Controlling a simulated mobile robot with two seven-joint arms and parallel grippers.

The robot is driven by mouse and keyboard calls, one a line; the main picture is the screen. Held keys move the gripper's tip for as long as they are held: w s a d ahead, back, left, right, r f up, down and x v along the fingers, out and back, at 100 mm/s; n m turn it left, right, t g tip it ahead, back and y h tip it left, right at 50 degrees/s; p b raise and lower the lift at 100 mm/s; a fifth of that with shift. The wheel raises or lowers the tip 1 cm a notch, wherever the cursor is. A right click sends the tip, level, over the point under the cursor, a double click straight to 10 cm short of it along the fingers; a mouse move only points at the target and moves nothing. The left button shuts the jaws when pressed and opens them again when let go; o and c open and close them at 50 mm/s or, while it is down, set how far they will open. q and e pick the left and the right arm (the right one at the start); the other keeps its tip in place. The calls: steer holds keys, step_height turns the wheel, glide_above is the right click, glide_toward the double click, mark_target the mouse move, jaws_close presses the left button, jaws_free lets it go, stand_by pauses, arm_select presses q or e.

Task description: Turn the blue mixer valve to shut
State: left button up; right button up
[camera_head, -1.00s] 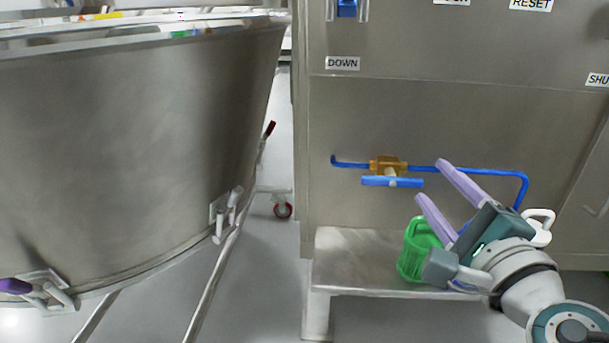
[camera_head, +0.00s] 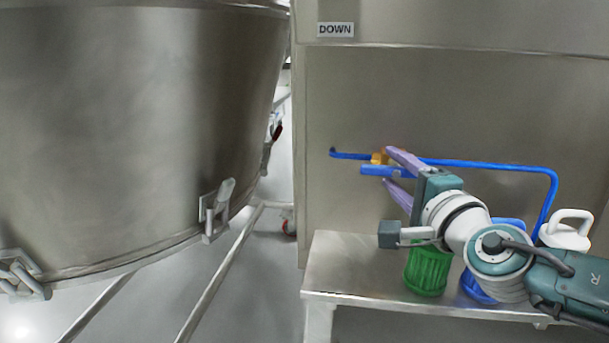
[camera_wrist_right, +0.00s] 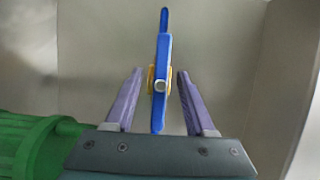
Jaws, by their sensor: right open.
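The blue valve handle (camera_head: 374,170) lies level, roughly in line with the blue pipe, in front of its brass body (camera_head: 379,157) on the steel cabinet. My right gripper (camera_head: 389,168) is open at the valve, its purple fingers above and below the handle and hiding its right part. In the right wrist view the handle (camera_wrist_right: 160,110) runs upright between the fingers of my right gripper (camera_wrist_right: 160,72), with a gap on both sides. The brass body (camera_wrist_right: 150,80) shows behind it. My left gripper is out of view.
A steel shelf (camera_head: 335,262) below the valve bears a green basket (camera_head: 428,272), a blue item (camera_head: 475,289) and a white jug-like container (camera_head: 566,232). The blue pipe (camera_head: 490,165) bends down at right. A large steel vessel (camera_head: 130,130) with clamps fills the left.

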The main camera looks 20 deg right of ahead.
steer(key=shift+w, duration=0.15)
jaws_close()
stand_by(0.4)
